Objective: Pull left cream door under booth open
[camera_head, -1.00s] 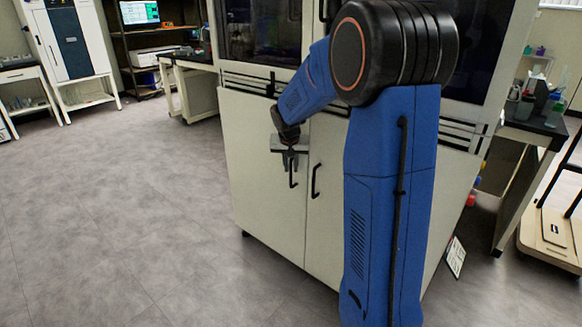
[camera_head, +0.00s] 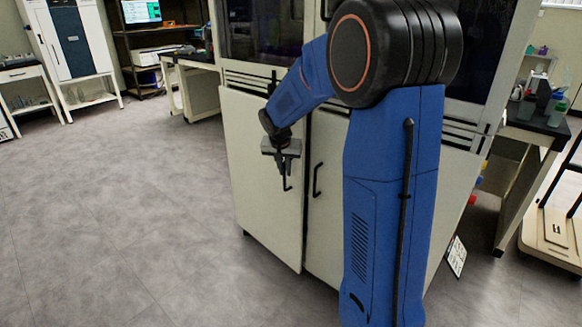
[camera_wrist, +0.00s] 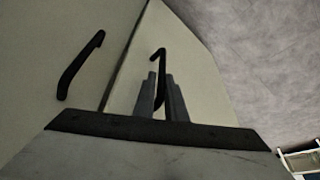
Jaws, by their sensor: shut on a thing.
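The left cream door (camera_head: 255,205) under the booth stands slightly ajar, with a dark gap along its right edge in the head view. In the wrist view the door (camera_wrist: 195,70) shows angled away from its neighbour. Its black bar handle (camera_head: 287,181) is upright near that right edge; it also shows in the wrist view (camera_wrist: 161,62). My gripper (camera_head: 284,163) is at the upper part of the handle, and in the wrist view its two grey fingers (camera_wrist: 162,98) are shut on the handle from both sides.
The right cream door (camera_head: 325,210) is closed, with its own black handle (camera_head: 317,180). Grey floor (camera_head: 120,220) in front and left of the booth is clear. A dark-topped bench (camera_head: 190,62) stands behind at the left.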

